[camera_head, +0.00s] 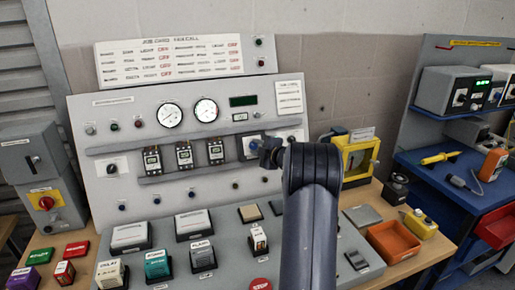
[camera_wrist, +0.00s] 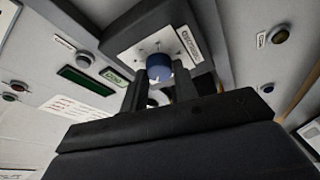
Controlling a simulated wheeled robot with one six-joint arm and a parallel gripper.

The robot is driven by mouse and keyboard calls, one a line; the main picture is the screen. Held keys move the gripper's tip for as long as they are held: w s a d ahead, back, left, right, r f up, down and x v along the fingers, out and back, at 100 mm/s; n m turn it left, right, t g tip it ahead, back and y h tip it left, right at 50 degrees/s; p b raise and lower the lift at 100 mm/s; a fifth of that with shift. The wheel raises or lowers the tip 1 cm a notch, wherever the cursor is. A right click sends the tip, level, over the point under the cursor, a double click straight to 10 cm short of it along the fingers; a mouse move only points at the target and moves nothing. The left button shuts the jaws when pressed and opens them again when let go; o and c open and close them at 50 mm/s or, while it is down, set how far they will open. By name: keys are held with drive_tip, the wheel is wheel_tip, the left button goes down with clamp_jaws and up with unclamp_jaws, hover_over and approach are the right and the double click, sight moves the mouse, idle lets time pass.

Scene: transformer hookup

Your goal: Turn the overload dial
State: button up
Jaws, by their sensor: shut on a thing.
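In the head view my gripper (camera_head: 268,152) is at the panel face, with my arm rising from below. The knob's exact pointer angle cannot be read.
A round knob (camera_head: 292,139) is close to the right of the dial. Several small breakers (camera_head: 184,155) stand on a ledge to the left. A yellow-framed box (camera_head: 358,157) and an orange tray (camera_head: 393,241) are on the wooden table to the right.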

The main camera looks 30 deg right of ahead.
drive_tip(key=o, duration=1)
drive_tip(key=shift+c, duration=0.2)
drive_tip(key=s+r+b, duration=0.1)
drive_tip(key=s, duration=0.9)
drive_tip(key=shift+s+d+r+b, duration=0.35)
drive_tip(key=shift+d+r+b, duration=0.05)
drive_tip(key=shift+w, duration=0.1)
drive_tip(key=w, duration=0.3)
drive_tip(key=w+f+p, duration=0.1)
drive_tip(key=w, duration=0.5)
drive_tip(key=shift+w+a+f+p, duration=0.3)
drive_tip(key=shift+w+a+p, duration=0.05)
drive_tip(key=shift+p, duration=0.05)
drive_tip(key=shift+w+f, duration=0.2)
drive_tip(key=shift+w, duration=0.25)
drive_tip(key=shift+s+r, duration=0.1)
